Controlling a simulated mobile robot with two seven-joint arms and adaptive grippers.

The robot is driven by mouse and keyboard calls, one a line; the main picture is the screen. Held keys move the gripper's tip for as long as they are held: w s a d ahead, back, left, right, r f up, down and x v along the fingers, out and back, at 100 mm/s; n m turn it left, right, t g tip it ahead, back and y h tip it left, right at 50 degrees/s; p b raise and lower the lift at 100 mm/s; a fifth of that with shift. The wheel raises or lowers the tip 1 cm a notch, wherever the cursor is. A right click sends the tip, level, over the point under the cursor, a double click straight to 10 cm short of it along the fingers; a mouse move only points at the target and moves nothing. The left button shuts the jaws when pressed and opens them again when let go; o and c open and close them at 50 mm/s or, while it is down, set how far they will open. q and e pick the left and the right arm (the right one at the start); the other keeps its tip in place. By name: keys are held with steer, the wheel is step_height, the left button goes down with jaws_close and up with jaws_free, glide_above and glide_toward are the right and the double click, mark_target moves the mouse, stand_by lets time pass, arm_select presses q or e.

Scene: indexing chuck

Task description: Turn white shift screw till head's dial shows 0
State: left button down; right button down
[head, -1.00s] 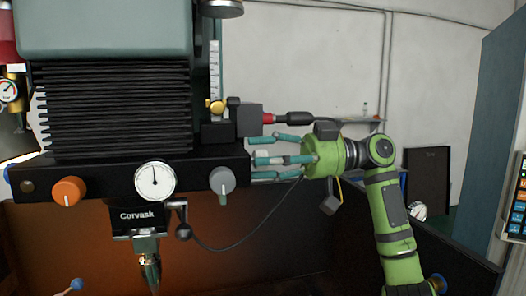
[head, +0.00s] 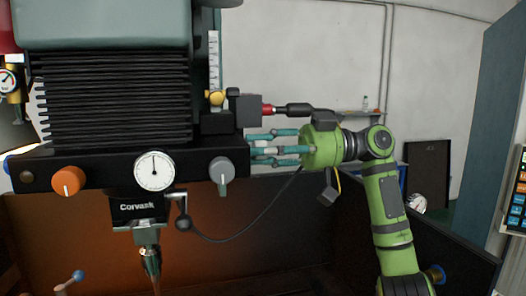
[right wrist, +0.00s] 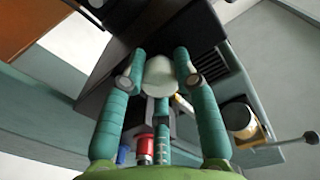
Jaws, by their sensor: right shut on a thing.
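The white shift screw (right wrist: 160,76) shows in the right wrist view as a pale round knob at the end of the dark head. My right gripper (right wrist: 158,80) is shut on it, with teal fingers around it. In the head view my right gripper (head: 254,149) reaches the right end of the head's black bar (head: 110,168) from the right, and the screw cannot be made out there. The white dial (head: 154,171) is on the bar's front; its needle points about straight up, and its numbers are too small to read. My left gripper is not in view.
An orange knob (head: 68,181) and a grey knob (head: 222,170) sit on the bar either side of the dial. A red-and-black plug (head: 290,110) sticks out just above my right gripper. A cable hangs below it. A spindle (head: 149,255) points down under the head.

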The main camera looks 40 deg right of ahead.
steer(key=c, duration=0.9)
jaws_free()
steer(key=shift+c, duration=0.2)
steer(key=v, duration=1.2)
